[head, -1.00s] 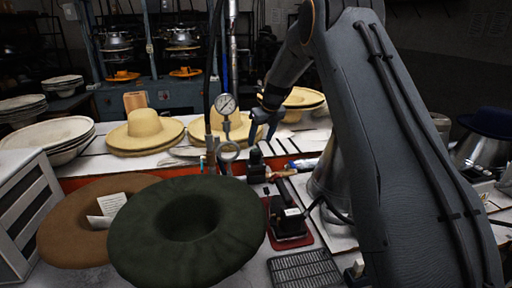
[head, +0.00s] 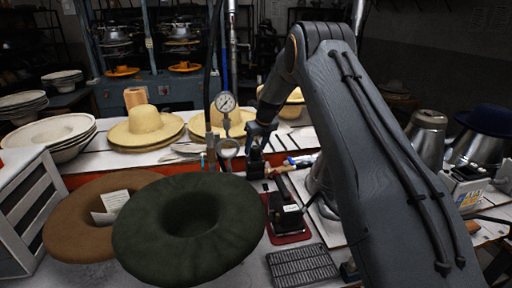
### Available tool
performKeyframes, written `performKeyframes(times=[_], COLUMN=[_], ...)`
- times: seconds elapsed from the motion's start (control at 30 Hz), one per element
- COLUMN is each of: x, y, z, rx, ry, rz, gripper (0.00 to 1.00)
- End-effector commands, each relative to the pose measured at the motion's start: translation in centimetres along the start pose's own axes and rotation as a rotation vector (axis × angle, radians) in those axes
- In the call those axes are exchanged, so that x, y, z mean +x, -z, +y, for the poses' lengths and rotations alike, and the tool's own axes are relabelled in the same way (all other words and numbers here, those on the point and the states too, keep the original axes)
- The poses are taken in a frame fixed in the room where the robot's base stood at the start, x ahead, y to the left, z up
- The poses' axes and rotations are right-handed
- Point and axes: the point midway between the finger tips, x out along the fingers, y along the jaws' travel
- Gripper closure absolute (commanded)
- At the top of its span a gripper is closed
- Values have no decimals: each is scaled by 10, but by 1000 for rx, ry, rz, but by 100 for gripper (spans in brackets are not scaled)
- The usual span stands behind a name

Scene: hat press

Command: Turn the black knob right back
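A small black fitting (head: 255,168), which looks like the black knob, sits on the bench beside the piping, just right of the ring below the pressure gauge (head: 226,102). My gripper (head: 259,142) comes down from above, with its fingers at or just above the top of this fitting. It is small and dark against the black fitting, so I cannot tell whether the fingers touch it or how far apart they are. My arm crosses the right half of the head view and hides part of the bench behind it.
A dark green felt hat (head: 190,255) and a brown one (head: 75,238) fill the front left. Straw hats (head: 145,126) lie behind. A black device on a red base (head: 287,220) and a grey grate (head: 302,264) are at front centre. Metal hat forms (head: 427,135) stand right.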

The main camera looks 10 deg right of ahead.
Motion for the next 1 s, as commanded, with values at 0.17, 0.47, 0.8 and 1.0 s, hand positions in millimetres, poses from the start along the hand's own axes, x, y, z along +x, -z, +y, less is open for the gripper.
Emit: performKeyframes(times=[0.17, 0.47, 0.8, 1.0], x=[0, 0, 3, 4], y=[0, 0, 0, -1], z=[0, -1, -4, -5], rx=[0, -23, -207, -379], ry=[0, -11, -86, -157], rz=[0, 0, -1, -3], gripper=[78, 82, 82, 82])
